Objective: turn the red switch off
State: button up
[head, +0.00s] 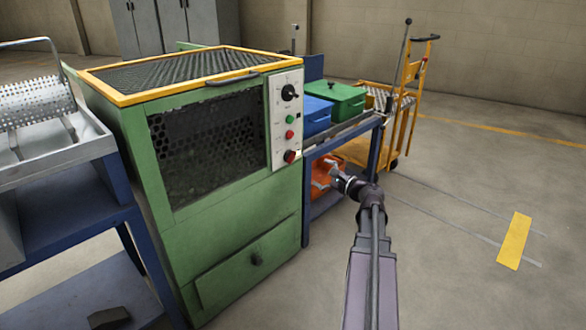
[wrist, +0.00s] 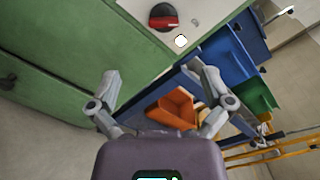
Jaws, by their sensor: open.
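The red switch (head: 290,157) is a rotary knob at the bottom of the pale control panel (head: 285,85) on the green furnace's front. In the wrist view the red switch (wrist: 164,18) shows at the top as a red handle on a dark round base. My gripper (head: 326,172) is to the right of the switch and slightly lower in the head view, apart from it. In the wrist view my gripper (wrist: 153,72) has its fingers spread with nothing between them. The switch lies beyond the fingertips.
Above the switch are a black knob (head: 289,92), a green button (head: 290,120) and a red button (head: 290,134). To the right stands a blue table (head: 345,140) with blue (head: 316,114) and green (head: 337,97) bins. An orange bin (head: 322,178) is below. Open floor lies right.

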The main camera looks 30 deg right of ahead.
aim_at(294, 158)
jog(key=shift+s+d+f, duration=0.1)
jog(key=shift+s+d, duration=0.05)
jog(key=shift+d, duration=0.2)
jog(key=x, duration=1.3)
jog(key=shift+w, duration=0.4)
jog(key=c, duration=1.1)
